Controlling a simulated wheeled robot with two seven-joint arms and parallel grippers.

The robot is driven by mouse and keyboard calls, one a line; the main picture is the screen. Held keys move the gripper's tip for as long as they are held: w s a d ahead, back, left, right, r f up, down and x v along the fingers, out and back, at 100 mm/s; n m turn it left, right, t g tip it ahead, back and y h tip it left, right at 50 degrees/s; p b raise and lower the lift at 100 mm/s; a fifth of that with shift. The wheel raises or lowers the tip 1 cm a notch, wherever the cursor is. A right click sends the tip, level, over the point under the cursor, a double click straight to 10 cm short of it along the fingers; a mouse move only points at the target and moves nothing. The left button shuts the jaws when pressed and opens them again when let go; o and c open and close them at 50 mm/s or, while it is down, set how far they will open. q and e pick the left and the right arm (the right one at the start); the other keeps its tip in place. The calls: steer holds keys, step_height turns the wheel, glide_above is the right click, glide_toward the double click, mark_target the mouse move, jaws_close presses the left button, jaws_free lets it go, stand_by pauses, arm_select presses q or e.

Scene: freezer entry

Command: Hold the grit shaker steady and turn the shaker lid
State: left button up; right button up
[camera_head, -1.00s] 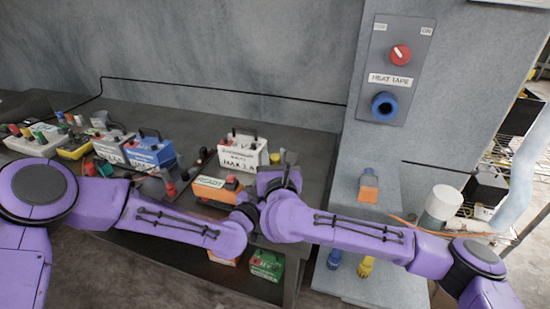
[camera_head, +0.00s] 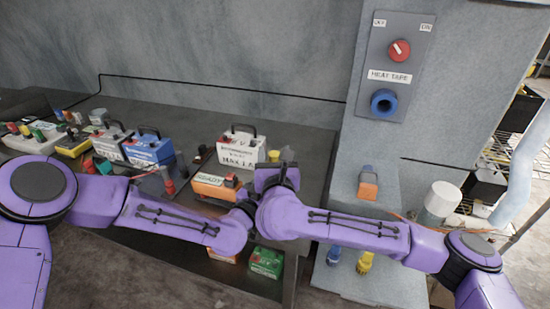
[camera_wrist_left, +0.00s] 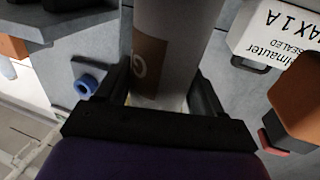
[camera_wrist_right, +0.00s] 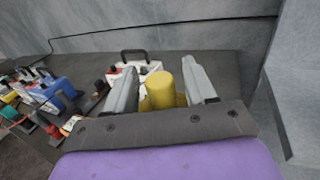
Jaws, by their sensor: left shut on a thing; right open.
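The grit shaker (camera_wrist_left: 183,40) is a pale cylinder with a brown label in the left wrist view. My left gripper (camera_wrist_left: 160,88) is shut on its body, one finger on each side. The yellow shaker lid (camera_wrist_right: 162,92) stands between the fingers of my right gripper (camera_wrist_right: 166,84) in the right wrist view. Those fingers are open, with a gap on the right; whether the left one touches the lid is unclear. In the head view the lid (camera_head: 273,156) shows beside my right gripper (camera_head: 281,170). My right arm hides the shaker body and left fingers there.
A white box with a handle (camera_head: 242,148) and an orange box (camera_head: 216,187) stand on the dark bench close behind. A blue box (camera_head: 150,149) is farther left. A grey pillar with a heat tape panel (camera_head: 394,66) rises at the right.

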steer(key=s, duration=1.2)
steer(key=shift+d, duration=0.4)
arm_select(q)
steer(key=o, duration=1.6)
steer(key=shift+c, duration=0.2)
steer(key=shift+o, duration=0.3)
steer(key=shift+s+a, duration=0.1)
steer(key=v, duration=0.6)
steer(key=shift+s, duration=0.3)
steer(key=shift+a, duration=0.2)
